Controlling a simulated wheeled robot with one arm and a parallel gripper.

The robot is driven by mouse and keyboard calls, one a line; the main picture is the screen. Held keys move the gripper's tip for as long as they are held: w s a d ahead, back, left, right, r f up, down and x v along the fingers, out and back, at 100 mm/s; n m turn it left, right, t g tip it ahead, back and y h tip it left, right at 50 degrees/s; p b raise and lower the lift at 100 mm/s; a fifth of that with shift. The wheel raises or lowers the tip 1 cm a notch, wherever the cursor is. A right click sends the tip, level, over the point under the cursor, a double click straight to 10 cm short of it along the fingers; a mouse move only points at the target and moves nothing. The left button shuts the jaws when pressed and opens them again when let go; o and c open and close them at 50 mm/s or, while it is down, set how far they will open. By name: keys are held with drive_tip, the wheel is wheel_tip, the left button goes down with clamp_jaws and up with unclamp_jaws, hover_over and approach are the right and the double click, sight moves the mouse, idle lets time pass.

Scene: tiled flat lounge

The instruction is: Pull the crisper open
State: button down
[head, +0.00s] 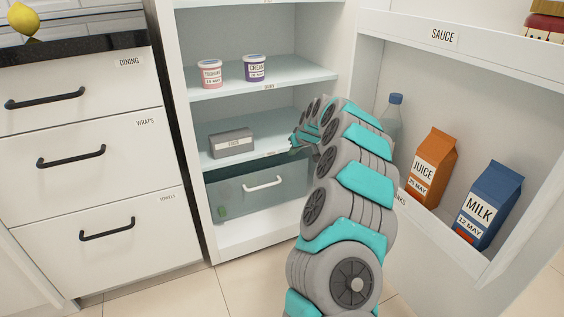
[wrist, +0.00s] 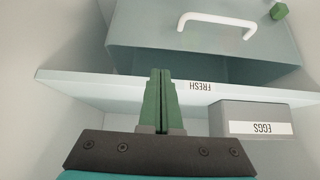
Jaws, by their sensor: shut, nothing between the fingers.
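The crisper (head: 230,197) is a grey-green drawer with a white bar handle (head: 262,183), low in the open fridge under the lowest shelf. A darker gap shows between its front's top edge and the shelf; I cannot tell how far out it stands. In the wrist view, upside down, the crisper front (wrist: 180,40) and white handle (wrist: 217,22) are at the top. My gripper (wrist: 161,72) is shut and empty, its green fingertips near the shelf edge marked FRESH and apart from the handle. In the head view my arm partly hides my gripper (head: 292,150).
An eggs box (head: 231,143) sits on the shelf just above the crisper, close to my gripper. Yoghurt (head: 210,74) and cream (head: 255,68) tubs stand higher. The open fridge door at right holds juice (head: 431,168) and milk (head: 488,205). Kitchen drawers (head: 95,170) stand at left.

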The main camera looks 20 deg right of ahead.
drive_tip(key=shift+b+x, duration=0.8)
drive_tip(key=shift+x, duration=4.15)
